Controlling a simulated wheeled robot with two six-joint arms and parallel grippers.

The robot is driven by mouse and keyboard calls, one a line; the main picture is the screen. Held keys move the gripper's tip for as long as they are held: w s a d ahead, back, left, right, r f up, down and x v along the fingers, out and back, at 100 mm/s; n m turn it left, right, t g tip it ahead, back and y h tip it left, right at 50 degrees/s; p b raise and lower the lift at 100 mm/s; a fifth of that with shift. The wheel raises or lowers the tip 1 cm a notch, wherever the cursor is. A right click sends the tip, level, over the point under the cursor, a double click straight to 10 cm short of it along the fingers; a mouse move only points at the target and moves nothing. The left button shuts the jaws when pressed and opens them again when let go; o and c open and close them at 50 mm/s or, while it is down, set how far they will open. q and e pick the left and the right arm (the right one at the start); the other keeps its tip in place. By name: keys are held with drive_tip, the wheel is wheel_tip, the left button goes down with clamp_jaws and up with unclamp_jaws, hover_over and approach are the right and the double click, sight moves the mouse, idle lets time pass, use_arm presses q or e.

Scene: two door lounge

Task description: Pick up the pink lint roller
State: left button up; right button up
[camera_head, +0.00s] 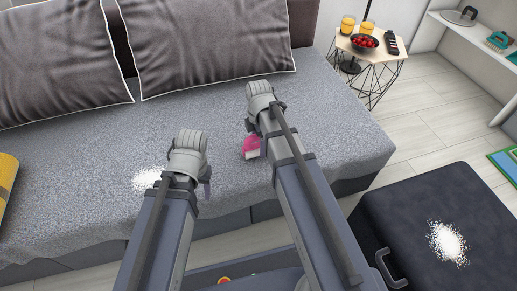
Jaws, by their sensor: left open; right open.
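A pink and white object, apparently the pink lint roller (251,146), lies on the grey sofa bed (330,130). My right arm hides part of it. My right gripper (252,126) is open, just above the pink object in the picture; whether they touch I cannot tell. My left gripper (205,186) is open and empty over the front part of the bed, left of the pink object. The arms largely hide the fingers of both grippers.
White powder patches lie on the bed (147,179) and on the dark ottoman (405,215). Grey cushions (210,40) line the back; a yellow object (7,180) is at far left. A small side table (375,66) holds a bowl of red fruit (364,43).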

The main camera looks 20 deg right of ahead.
clamp_jaws()
idle(0.5)
